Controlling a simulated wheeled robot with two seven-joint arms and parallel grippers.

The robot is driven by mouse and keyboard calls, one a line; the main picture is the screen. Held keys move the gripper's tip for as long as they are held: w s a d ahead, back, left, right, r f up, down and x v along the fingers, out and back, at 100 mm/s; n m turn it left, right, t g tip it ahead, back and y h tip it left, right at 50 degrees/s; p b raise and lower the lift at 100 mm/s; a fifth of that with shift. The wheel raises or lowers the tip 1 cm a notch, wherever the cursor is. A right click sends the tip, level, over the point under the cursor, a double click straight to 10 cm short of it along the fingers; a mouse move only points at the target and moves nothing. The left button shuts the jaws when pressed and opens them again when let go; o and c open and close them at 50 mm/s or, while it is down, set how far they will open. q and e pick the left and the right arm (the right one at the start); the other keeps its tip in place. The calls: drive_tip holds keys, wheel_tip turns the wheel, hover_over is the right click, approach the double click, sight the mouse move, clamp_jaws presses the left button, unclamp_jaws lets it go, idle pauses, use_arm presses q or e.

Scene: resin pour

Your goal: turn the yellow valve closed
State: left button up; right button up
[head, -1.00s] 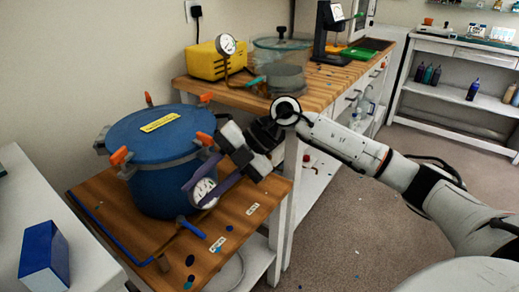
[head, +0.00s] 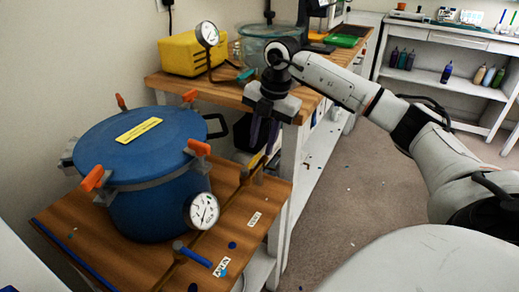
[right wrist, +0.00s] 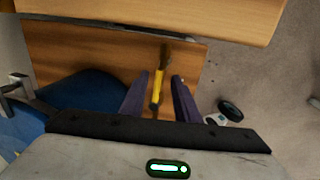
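The yellow valve (right wrist: 159,88) shows in the right wrist view as a narrow yellow handle on a brown pipe fitting. In the head view the yellow valve (head: 253,161) is a small yellow piece below my right gripper, at the back right of the low wooden table. My right gripper (head: 263,138) points down over it. In the wrist view the fingers of the right gripper (right wrist: 160,76) are apart, with the yellow handle in the gap between them. No contact is visible, and the height between fingertips and handle is unclear. My left gripper is not in view.
A blue pot (head: 160,205) with orange clamps stands left of the valve, with a round gauge (head: 202,211) at its front. A blue valve handle (head: 192,253) sits nearer on the pipe. The higher wooden bench (head: 215,88) rises close behind my right gripper.

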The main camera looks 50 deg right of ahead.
drive_tip(key=shift+w+a+f, duration=0.1)
drive_tip(key=shift+w+f, duration=0.05)
drive_tip(key=shift+f, duration=0.5)
drive_tip(key=shift+w+f, duration=0.1)
drive_tip(key=shift+f, duration=0.5)
clamp_jaws()
